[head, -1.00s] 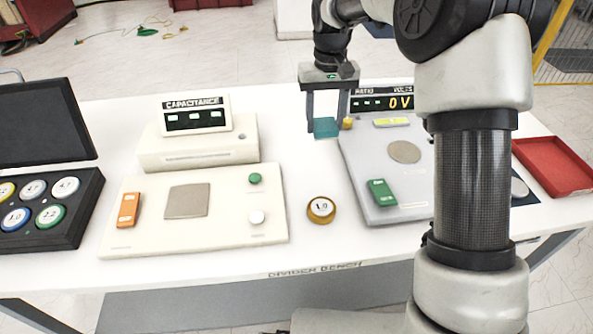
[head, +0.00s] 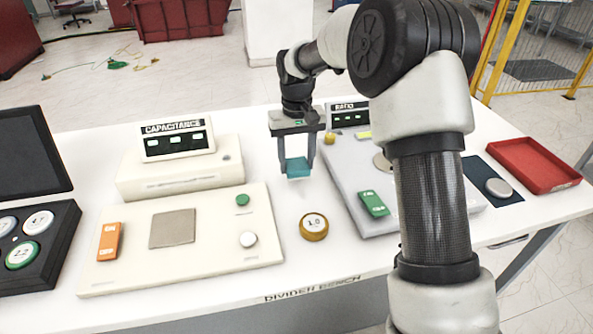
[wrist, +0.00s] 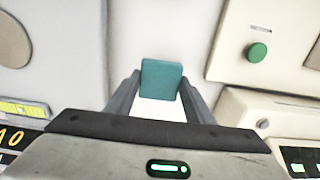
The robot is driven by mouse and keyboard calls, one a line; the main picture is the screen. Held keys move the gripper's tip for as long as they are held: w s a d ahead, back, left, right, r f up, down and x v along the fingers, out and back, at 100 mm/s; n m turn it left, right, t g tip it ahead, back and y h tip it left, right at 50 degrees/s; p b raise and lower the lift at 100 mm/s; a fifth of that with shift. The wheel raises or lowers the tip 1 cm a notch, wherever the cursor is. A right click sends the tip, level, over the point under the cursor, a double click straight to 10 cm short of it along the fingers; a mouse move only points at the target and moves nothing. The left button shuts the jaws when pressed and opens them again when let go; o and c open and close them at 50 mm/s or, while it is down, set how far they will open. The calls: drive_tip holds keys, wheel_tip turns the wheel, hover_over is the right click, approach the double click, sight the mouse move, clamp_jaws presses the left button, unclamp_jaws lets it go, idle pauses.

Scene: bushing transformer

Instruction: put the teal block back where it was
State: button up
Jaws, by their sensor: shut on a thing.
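The teal block (head: 298,168) is held between the two fingers of my gripper (head: 296,160), which is shut on it. It hangs over the white bench, in the gap between the cream capacitance unit and the grey ratio unit. In the wrist view the teal block (wrist: 161,80) sits between the fingertips of my gripper (wrist: 160,90), with white bench behind it. How high it is above the bench is hard to tell.
The cream capacitance panel (head: 215,240) is at left and the grey ratio unit (head: 345,190) at right. A gold-rimmed weight-like disc (head: 314,227) lies on the bench in front. A black case (head: 60,240), a red tray (head: 535,165) and a dark mat (head: 475,170) flank them.

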sight(297, 164)
drive_tip(key=shift+f, duration=1.45)
drive_tip(key=shift+f, duration=0.15)
drive_tip(key=o, duration=1)
